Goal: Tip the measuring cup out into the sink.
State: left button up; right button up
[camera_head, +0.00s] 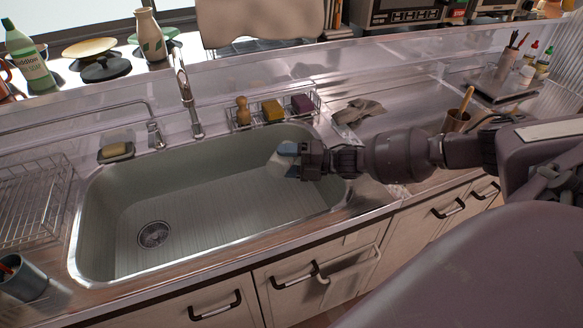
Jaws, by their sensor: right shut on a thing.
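My right gripper (291,160) reaches in from the right over the right part of the sink (118,192). It is shut on a small pale cup (277,166), which looks like the measuring cup. Blue-grey fingers hide much of the cup, and I cannot tell its exact tilt or what is inside. The cup is above the basin, well to the right of the drain (153,234). My left gripper is not in view.
The faucet (186,95) rises behind the sink. A wire caddy (272,111) with a brush and sponges stands at the back rim. A wire rack (35,205) and a dark cup (22,279) are at left. A cloth (358,111) lies right of the sink. The basin's left is empty.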

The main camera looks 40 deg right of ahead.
jog(key=shift+w+d+r+m+t+y+b, duration=0.15)
jog(key=shift+d+r+m+t, duration=0.1)
jog(key=shift+m, duration=0.5)
jog(key=shift+w+d+r+m+t+y+b, duration=0.1)
jog(key=shift+d+r+m+t, duration=0.15)
jog(key=shift+m, duration=0.45)
jog(key=shift+w+d+r+m+t+y+b, duration=0.1)
jog(key=shift+w+d+r+m+t+y, duration=0.15)
jog(key=shift+m, duration=0.5)
dwell(1.3)
jog(key=shift+d+r+m+t+p, duration=0.2)
jog(key=shift+r+m+t+p, duration=0.2)
jog(key=shift+r+m, duration=0.55)
dwell(0.4)
jog(key=shift+w+d+m+t, duration=0.2)
jog(key=shift+m+t, duration=0.1)
jog(key=shift+m, duration=0.4)
jog(key=shift+w+d+m+t, duration=0.1)
jog(key=shift+d+m+t, duration=0.15)
jog(key=shift+m, duration=0.4)
dwell(0.4)
jog(key=shift+r+m, duration=0.1)
jog(key=shift+m, duration=0.2)
jog(key=shift+w+d, duration=0.1)
dwell(1.0)
